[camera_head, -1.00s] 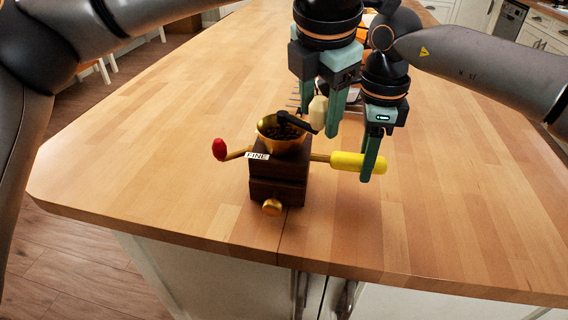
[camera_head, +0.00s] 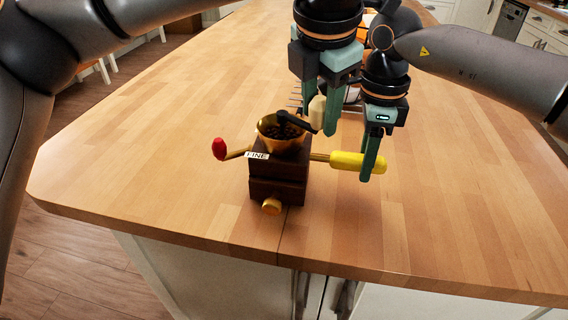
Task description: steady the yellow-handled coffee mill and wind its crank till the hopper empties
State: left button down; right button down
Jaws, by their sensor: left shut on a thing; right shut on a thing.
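The coffee mill (camera_head: 277,185) stands upright near the island's front edge, a dark wooden box with a brass hopper (camera_head: 268,143) on top. Dark beans (camera_head: 284,131) show inside the hopper. A black crank arm (camera_head: 291,120) reaches over the hopper to a cream knob (camera_head: 317,112). My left gripper (camera_head: 319,120) is shut on this knob. The yellow handle (camera_head: 350,161) sticks out of the mill's right side on a brass rod. My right gripper (camera_head: 369,170) is shut on the yellow handle near its outer end; its far finger is partly hidden.
A red-knobbed brass arm (camera_head: 219,149) sticks out of the mill's left side beside a "FINE" label (camera_head: 257,156). A brass knob (camera_head: 271,206) is low on the front. A wire rack and other items behind are partly hidden by my grippers. The wooden worktop (camera_head: 150,150) is clear on both sides.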

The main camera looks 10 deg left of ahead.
pick_arm(q)
jog(key=shift+w+a+r, duration=0.1)
jog(key=shift+a, duration=0.05)
jog(key=shift+w, duration=0.45)
pick_arm(e)
jog(key=shift+s, duration=0.1)
jog(key=shift+s+a, duration=0.15)
dwell(0.4)
pick_arm(q)
jog(key=c, duration=0.7)
grip_release()
jog(key=shift+s+d+r, duration=0.1)
jog(key=shift+d+r, duration=0.1)
jog(key=shift+r, duration=0.9)
jog(key=shift+d+r, duration=0.15)
jog(key=shift+r, duration=0.9)
jog(key=shift+w+v, duration=0.1)
jog(key=shift+v, duration=0.55)
jog(key=shift+w+v, duration=0.15)
jog(key=shift+v, duration=0.55)
pick_arm(e)
jog(key=shift+d+f, duration=0.1)
jog(key=shift+d, duration=0.1)
jog(key=shift+w+d, duration=0.1)
jog(key=shift+w, duration=0.1)
